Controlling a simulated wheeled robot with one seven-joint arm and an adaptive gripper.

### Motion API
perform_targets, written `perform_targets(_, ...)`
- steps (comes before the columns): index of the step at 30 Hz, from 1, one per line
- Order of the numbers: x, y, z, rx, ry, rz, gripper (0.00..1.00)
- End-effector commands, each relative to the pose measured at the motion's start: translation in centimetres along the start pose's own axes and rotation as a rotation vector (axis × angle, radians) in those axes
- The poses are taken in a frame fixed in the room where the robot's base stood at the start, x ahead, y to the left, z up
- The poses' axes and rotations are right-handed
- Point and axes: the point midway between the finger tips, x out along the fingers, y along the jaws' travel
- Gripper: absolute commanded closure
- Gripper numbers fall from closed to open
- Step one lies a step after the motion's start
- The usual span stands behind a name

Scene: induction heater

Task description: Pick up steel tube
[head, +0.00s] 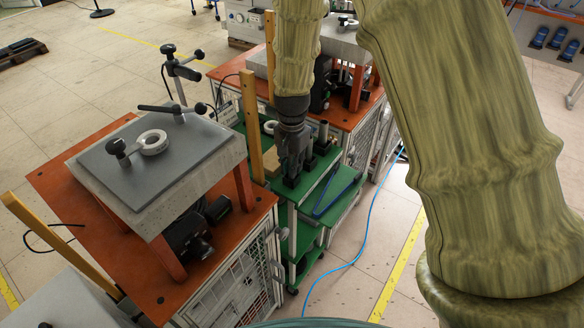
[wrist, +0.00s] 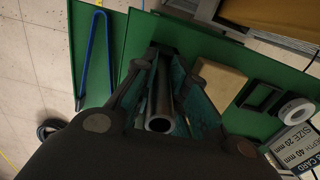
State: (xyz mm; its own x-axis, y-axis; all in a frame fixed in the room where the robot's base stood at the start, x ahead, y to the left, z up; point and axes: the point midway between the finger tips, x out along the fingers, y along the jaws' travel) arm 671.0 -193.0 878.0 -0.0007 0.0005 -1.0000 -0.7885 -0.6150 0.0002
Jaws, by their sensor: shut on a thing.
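The steel tube (wrist: 160,112) is a dark grey hollow cylinder. In the wrist view it stands between the two fingers of my gripper (wrist: 164,95), with its open end facing the camera. The fingers are shut on it from both sides. I cannot tell whether its lower end touches the green shelf (wrist: 215,65). In the head view my gripper (head: 292,165) points down over the green cart (head: 318,190), and it hides the tube there.
A tan block (wrist: 216,84), a white ring (wrist: 294,112) and a blue U-shaped rod (wrist: 97,50) lie on the green surfaces near my gripper. Orange benches with heaters (head: 165,165) flank the cart. A blue cable (head: 350,258) crosses the floor.

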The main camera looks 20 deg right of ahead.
Motion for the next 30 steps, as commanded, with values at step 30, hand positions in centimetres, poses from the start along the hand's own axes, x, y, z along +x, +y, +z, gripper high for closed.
perform_targets(30, -3.9, 11.4, 8.6, 0.0, 0.0, 0.0, 1.0)
